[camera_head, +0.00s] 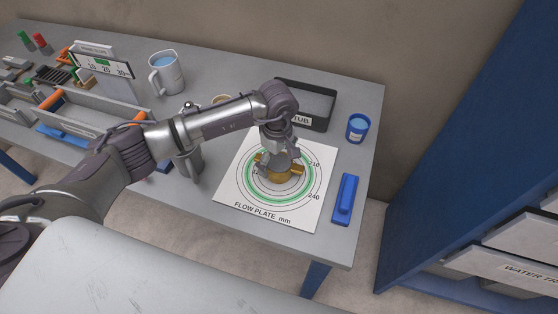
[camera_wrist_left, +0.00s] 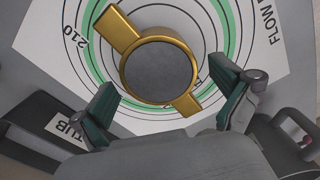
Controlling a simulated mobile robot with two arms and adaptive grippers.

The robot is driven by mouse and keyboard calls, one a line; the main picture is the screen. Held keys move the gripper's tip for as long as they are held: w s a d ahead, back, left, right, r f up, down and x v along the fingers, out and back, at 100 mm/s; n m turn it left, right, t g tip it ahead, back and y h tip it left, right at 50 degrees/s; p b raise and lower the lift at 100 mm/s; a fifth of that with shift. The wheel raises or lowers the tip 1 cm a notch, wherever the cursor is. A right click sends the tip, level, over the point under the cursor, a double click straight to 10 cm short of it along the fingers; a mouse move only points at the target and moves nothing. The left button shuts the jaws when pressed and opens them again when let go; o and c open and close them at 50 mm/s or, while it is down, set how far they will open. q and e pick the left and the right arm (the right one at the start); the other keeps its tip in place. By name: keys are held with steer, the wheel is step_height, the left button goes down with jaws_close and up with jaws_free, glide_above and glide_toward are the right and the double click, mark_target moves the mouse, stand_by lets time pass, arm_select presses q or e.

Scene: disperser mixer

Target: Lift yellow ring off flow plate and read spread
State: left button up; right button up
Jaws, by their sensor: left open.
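The yellow ring (camera_wrist_left: 126,32) stands at the middle of the white flow plate (camera_head: 247,202), which has printed circles, a green band and the words FLOW PLATE mm. In the left wrist view the ring is round with two flat tabs, and a dark grey surface (camera_wrist_left: 159,71) fills its inside. My left gripper (camera_head: 279,166) is right over the ring in the head view and hides part of it. In the left wrist view its two fingers (camera_wrist_left: 171,108) are apart, one to each side of the ring's lower tab. My right gripper is not in view.
A dark tub (camera_head: 321,108) stands behind the plate, with a blue cup (camera_head: 357,128) to its right. A blue block-like tool (camera_head: 345,199) lies right of the plate. A grey jug (camera_head: 166,74) and a grey tray (camera_head: 102,112) are at the left.

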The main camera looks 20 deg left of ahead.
arm_select(q)
steer(key=shift+f, duration=0.75)
steer(key=c, duration=1.4)
steer(key=shift+r, duration=0.1)
steer(key=shift+w+r+b, duration=0.1)
steer(key=shift+r+b, duration=0.2)
steer(key=shift+r, duration=0.2)
step_height(320, 180, up, 2)
steer(key=shift+r+b, duration=0.25)
steer(key=shift+b, duration=0.4)
steer(key=shift+s+d+r+b, duration=0.25)
steer(key=shift+s+d+r, duration=1.15)
steer(key=shift+r, duration=0.85)
steer(key=shift+s+d+r+b, duration=0.3)
steer(key=shift+s+d+r, duration=1.1)
steer(key=shift+r, duration=0.8)
steer(key=shift+s+d+r+b, duration=0.25)
steer(key=shift+s+d+r, duration=1.15)
steer(key=shift+r, duration=0.85)
steer(key=shift+s+a, duration=0.15)
steer(key=shift+a, duration=0.1)
